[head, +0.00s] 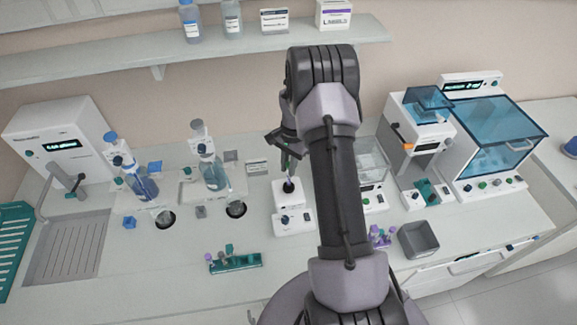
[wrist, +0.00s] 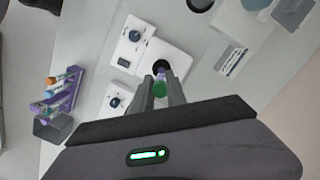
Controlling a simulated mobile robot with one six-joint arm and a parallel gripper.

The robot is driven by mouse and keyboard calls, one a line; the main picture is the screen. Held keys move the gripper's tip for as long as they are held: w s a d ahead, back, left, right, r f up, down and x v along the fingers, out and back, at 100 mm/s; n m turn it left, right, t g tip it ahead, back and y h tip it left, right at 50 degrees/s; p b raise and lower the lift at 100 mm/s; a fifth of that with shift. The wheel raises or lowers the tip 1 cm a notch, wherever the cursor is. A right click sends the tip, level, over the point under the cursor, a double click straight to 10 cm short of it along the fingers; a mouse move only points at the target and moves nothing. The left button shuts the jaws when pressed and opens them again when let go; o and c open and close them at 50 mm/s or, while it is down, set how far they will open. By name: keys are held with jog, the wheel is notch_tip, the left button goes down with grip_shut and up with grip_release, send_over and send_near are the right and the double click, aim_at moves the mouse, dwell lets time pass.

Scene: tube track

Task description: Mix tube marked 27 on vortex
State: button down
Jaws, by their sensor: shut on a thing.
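My gripper (head: 285,152) is shut on a green-capped tube (wrist: 160,89), which sits between the two fingers in the wrist view. In the head view the tube (head: 285,162) points down at the vortex mixer (head: 292,212), a small white box with a black cup (head: 289,186) on top. The black cup (wrist: 160,67) shows just beyond the tube in the wrist view. The tube's lower end is at or just above the cup; I cannot tell whether they touch. No number on the tube can be read.
A teal rack (head: 240,265) with several tubes stands at the front. A purple rack (head: 381,237) and a grey bin (head: 419,240) stand right of my arm. Bottles stand left of the mixer, and larger instruments stand at the right.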

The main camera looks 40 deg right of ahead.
jog(key=shift+f+b, duration=0.15)
jog(key=shift+b, duration=0.15)
jog(key=shift+f+b, duration=0.35)
jog(key=shift+b, duration=0.1)
dwell(0.3)
jog(key=shift+f+b, duration=0.4)
jog(key=shift+b, duration=0.1)
jog(key=shift+a+f+b, duration=0.1)
jog(key=shift+f+b, duration=0.3)
jog(key=shift+b, duration=0.1)
dwell(6.0)
